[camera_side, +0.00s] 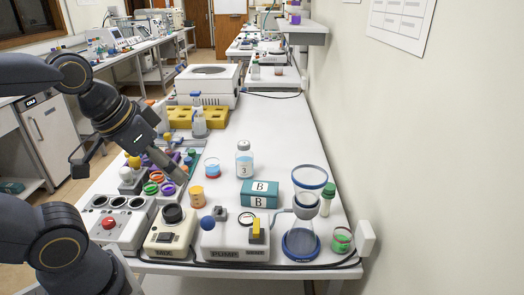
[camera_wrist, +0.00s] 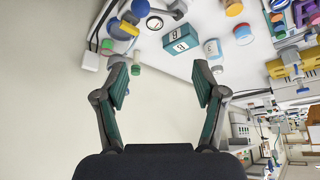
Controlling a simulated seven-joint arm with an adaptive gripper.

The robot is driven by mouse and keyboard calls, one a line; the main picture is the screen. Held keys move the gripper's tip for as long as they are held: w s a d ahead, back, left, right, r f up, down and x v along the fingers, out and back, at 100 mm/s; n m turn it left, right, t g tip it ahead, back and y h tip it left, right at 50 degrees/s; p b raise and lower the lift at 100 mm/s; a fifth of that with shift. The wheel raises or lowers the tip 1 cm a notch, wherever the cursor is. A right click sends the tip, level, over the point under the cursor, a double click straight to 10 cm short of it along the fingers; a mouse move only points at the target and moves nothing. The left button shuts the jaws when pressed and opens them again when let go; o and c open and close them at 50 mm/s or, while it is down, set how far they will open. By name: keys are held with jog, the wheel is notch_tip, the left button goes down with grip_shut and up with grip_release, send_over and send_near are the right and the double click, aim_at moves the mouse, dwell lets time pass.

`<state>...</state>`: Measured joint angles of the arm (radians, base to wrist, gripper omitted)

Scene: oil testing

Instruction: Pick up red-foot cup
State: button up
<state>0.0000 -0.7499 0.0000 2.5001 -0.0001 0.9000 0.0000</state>
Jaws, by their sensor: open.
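In the wrist view the cup (camera_wrist: 243,34) shows at the upper right, outside the jaws. My gripper (camera_wrist: 161,84) is open and empty, with the pale wall between its fingers. In the side view my arm's end hangs left of the cup, apart from it, over the coloured containers; its fingertips are hard to make out there.
An orange cup (camera_side: 196,197) stands in front of the red-foot cup. A teal box marked B (camera_side: 259,193) and a glass apparatus (camera_side: 302,240) are to the right. The pump (camera_side: 236,238) and mixer (camera_side: 171,231) line the front. Bench right of the bottle is clear.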

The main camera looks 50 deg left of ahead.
jog(key=shift+o, duration=1.4)
